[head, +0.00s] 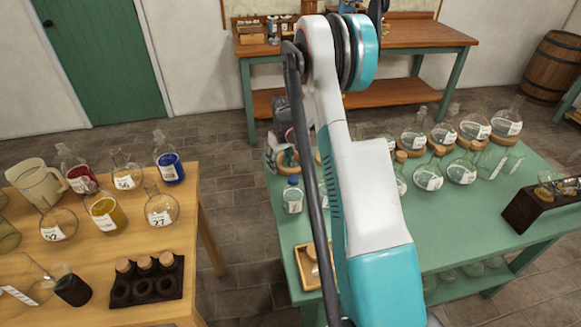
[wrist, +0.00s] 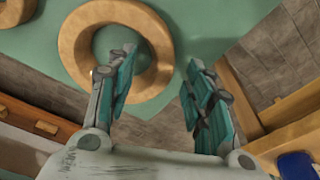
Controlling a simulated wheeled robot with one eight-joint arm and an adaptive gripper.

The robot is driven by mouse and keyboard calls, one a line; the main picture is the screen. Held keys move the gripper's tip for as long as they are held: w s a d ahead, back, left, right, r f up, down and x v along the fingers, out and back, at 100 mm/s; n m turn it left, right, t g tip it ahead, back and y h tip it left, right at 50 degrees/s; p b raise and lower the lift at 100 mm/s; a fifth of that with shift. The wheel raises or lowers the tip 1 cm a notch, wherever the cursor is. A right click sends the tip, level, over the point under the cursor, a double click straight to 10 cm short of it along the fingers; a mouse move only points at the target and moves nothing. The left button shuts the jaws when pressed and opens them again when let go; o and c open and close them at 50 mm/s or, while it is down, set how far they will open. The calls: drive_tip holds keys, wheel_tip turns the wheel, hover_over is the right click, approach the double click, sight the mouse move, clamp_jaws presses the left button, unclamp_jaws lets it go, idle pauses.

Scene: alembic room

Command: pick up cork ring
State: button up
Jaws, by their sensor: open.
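The cork ring (wrist: 160,42) lies flat on the green table (wrist: 215,25) in the wrist view, at the upper left.
Several round flasks (head: 429,178) on cork rings crowd the green table, and a small bottle (head: 292,195) stands near its left edge. A wooden tray (head: 306,268) lies nearer. Glassware fills the wooden table (head: 205,235) at left. Another cork piece (wrist: 14,12) shows in the wrist view.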

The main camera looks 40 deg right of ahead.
drive_tip(key=shift+w+f, duration=0.1)
drive_tip(key=shift+f, duration=0.4)
drive_tip(key=c, duration=1.1)
drive_tip(key=shift+r, duration=0.2)
drive_tip(key=shift+c, duration=0.2)
